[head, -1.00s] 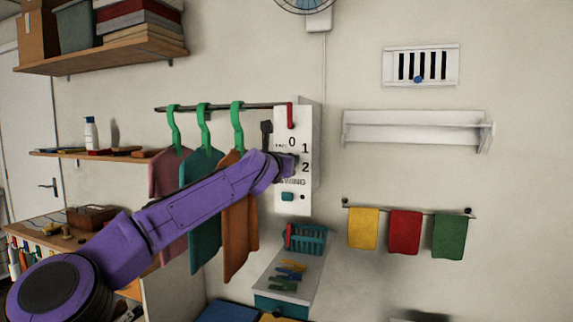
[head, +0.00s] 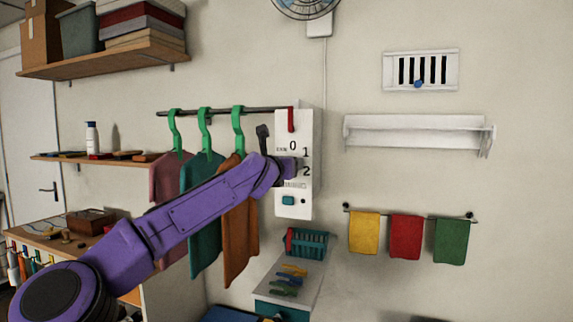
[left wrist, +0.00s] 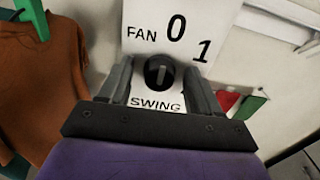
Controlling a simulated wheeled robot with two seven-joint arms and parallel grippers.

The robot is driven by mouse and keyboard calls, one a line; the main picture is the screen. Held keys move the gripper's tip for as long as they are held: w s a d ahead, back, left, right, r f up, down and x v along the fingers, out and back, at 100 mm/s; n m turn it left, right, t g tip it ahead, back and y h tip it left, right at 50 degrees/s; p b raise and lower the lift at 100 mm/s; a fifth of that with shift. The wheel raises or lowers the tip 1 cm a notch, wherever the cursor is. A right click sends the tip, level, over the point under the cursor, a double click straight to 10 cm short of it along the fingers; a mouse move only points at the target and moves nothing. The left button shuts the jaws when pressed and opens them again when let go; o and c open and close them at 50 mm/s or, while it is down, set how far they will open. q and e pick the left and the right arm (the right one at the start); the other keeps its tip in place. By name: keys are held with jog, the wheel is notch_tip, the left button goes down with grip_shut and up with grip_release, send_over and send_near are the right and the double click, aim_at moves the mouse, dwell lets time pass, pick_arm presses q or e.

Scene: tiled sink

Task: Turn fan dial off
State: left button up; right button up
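The white control panel (head: 293,208) on the wall carries the labels FAN, 0, 1, 2 and SWING. The black round dial (left wrist: 158,72) shows in the left wrist view below and left of the 0, with a pale mark roughly upright. Which number the mark points to is not certain. My left gripper (head: 297,168) is in front of the panel. In the left wrist view its two fingers (left wrist: 160,67) stand apart on either side of the dial, with gaps visible. The head view hides the dial behind the gripper. My right gripper is not in view.
Green hangers (head: 204,130) with shirts hang on a rod left of the panel, behind my left arm. A teal basket (head: 310,244) sits below the panel. A fan (head: 305,7) is on the wall above. The wall right of the panel holds a white shelf (head: 415,131) and towels (head: 405,236).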

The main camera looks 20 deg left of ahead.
pick_arm(q)
jog(key=s+b, duration=0.6)
jog(key=s, duration=0.4)
jog(key=shift+s+a, duration=0.15)
jog(key=shift+s, duration=0.1)
